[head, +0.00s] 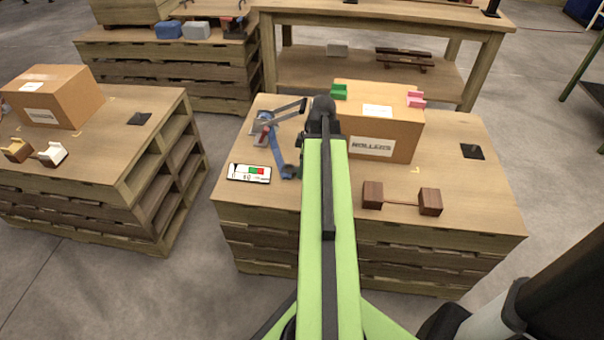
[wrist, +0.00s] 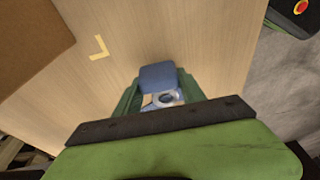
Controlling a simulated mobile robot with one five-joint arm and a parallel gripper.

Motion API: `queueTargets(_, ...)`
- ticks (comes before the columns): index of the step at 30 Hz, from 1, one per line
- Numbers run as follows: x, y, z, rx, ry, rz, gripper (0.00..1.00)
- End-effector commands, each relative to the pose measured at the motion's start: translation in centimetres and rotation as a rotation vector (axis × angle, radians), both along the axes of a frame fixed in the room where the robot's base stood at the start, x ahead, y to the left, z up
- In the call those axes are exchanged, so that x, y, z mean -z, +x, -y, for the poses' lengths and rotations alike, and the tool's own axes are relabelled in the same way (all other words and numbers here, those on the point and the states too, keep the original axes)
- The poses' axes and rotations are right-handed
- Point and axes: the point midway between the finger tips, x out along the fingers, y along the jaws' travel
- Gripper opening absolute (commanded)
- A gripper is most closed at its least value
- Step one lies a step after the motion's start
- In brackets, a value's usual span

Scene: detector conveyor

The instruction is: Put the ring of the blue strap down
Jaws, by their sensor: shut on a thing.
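The blue strap (head: 276,147) hangs from a grey metal clamp-like fitting (head: 262,126) at the left of the middle table and runs toward the front. Its lower end, seemingly the ring (head: 289,171), shows beside my arm. In the wrist view my gripper (wrist: 158,97) has its green fingers on either side of a blue piece of the strap (wrist: 157,77), with a ringed pale part (wrist: 165,98) between them. My gripper is shut on the ring. In the head view my green arm hides most of the gripper, so its height above the table is unclear.
A cardboard box (head: 382,125) with green and pink blocks stands behind right. Brown wooden blocks joined by a bar (head: 402,199) lie front right. A dark square pad (head: 472,151) lies at the right. Bare tabletop surrounds these.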

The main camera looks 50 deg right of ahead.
Motion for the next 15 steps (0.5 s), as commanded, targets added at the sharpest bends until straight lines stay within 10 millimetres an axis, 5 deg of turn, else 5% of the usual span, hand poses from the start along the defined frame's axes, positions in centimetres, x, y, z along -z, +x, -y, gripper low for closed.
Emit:
queueTargets(1, 1.28, -0.01, 0.01, 0.000, 0.000, 0.000, 0.00)
queueTargets(15, 1.63, 0.00, -0.04, -0.001, 0.000, 0.000, 0.00)
